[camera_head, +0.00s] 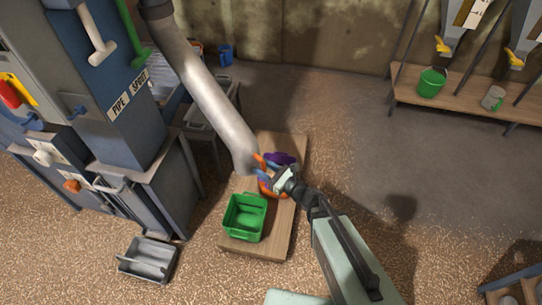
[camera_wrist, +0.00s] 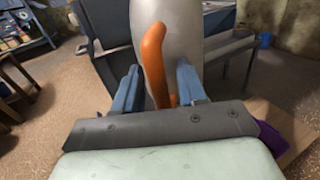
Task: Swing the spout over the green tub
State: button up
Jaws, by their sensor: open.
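The spout (camera_head: 210,100) is a long grey pipe that slants down from the upper left. Its lower end is above the far half of a wooden board, beyond the green tub. An orange handle (camera_wrist: 153,62) stands on the pipe and also shows at its lower end in the head view (camera_head: 259,158). The green tub (camera_head: 232,231) is on the board's near half. My gripper (camera_wrist: 158,85) is open, with a blue finger on each side of the handle; I cannot tell whether they touch it. In the head view, my gripper (camera_head: 268,177) is at the spout's end.
A purple tub (camera_head: 281,158) and an orange tub, partly hidden by my gripper, are on the wooden board (camera_head: 257,248). A blue-grey machine with levers (camera_head: 130,120) stands left. A grey bin (camera_head: 148,261) is on the floor. A bench (camera_head: 460,105) with a green bucket stands back right.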

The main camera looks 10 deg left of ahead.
jog(key=w+d+n+g, duration=0.1)
jog(key=w+d, duration=0.3)
jog(key=w, duration=1)
jog(key=w+d+n+g+y, duration=0.1)
jog(key=w+d, duration=0.4)
jog(key=w, duration=1)
jog(key=shift+w+n+g, duration=0.2)
jog(key=shift+n+g, duration=0.2)
jog(key=shift+g, duration=0.5)
jog(key=shift+d, duration=0.15)
